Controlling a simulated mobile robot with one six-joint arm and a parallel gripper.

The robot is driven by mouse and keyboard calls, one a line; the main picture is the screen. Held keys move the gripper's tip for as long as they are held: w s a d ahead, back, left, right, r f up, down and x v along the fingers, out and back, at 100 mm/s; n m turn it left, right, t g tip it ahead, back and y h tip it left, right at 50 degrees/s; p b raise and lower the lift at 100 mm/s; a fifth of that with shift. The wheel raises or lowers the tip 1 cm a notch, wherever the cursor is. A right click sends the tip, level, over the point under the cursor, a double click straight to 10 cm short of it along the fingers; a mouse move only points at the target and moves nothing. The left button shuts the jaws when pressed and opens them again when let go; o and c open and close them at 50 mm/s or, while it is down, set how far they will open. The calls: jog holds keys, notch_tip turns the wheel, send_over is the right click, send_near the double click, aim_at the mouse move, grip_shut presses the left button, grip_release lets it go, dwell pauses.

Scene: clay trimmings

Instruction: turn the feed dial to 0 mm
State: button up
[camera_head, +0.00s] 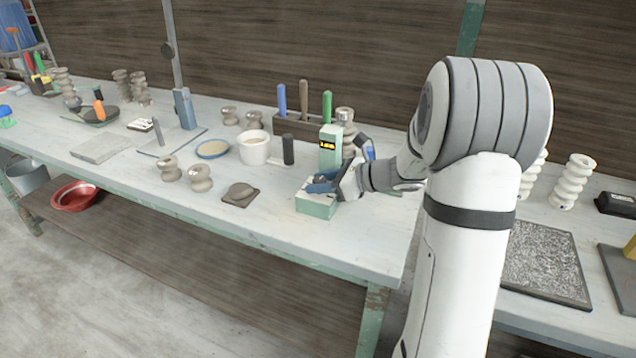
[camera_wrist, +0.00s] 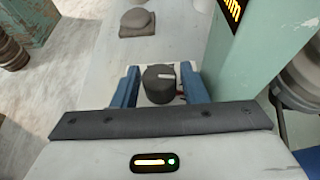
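The feed dial (camera_wrist: 159,84) is a dark round knob with a pale pointer mark, seen in the wrist view on a light top face. My gripper (camera_wrist: 161,87) has its two blue fingers on either side of the dial, with narrow gaps showing, so it looks open and not clamped. In the head view my gripper (camera_head: 322,184) is low over the front of the pale green machine (camera_head: 317,209), and hides the dial. An orange lit display (camera_head: 328,146) is on the machine's upright; its reading is too small to read surely.
A white cup (camera_head: 254,151) and a dark upright cylinder (camera_head: 288,149) stand left of the machine. A dark lump on a small plate (camera_head: 240,195) lies at the front left. A tool rack (camera_head: 297,126) stands behind. The bench front is fairly clear.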

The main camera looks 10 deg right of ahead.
jog(key=c, duration=0.7)
jog(key=shift+w+r+n+g+y+p, duration=0.1)
jog(key=shift+r+n+g+y+p, duration=0.15)
jog(key=shift+n+g+y+p, duration=0.5)
jog(key=shift+f+n+g+p, duration=0.15)
jog(key=shift+n+g+p, duration=0.6)
jog(key=o, duration=0.7)
